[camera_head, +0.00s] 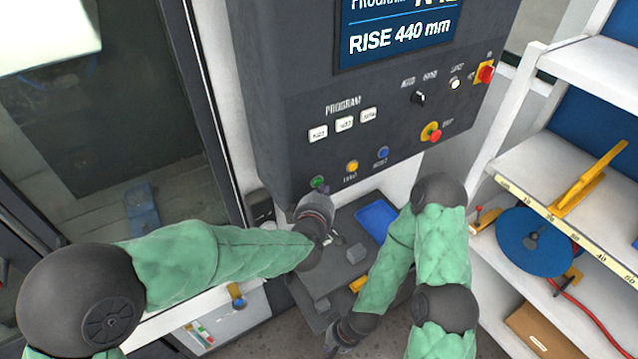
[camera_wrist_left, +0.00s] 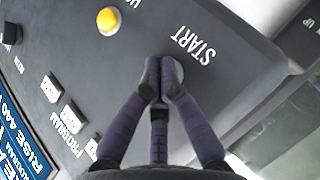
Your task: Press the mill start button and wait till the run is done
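The dark control panel (camera_head: 300,90) fills the upper middle of the head view. Its green button (camera_head: 317,181) is at the lower left of the panel. In the wrist view, the START label (camera_wrist_left: 193,45) is beside a round button rim (camera_wrist_left: 177,72), mostly hidden by my fingers. My left gripper (camera_head: 323,189) has its fingertips (camera_wrist_left: 160,78) together at this button, with nothing held; whether they touch or press it I cannot tell. My right gripper (camera_head: 335,346) hangs low at the bottom of the head view, its fingers too small to judge. The screen (camera_head: 395,40) reads RISE 440 mm.
A yellow button (camera_head: 351,167), a blue button (camera_head: 383,153) and a red stop button (camera_head: 431,132) are along the panel. White program keys (camera_head: 344,124) sit above. A blue tray (camera_head: 377,218) lies below the panel. Shelves (camera_head: 520,165) stand at the right, a machine window at the left.

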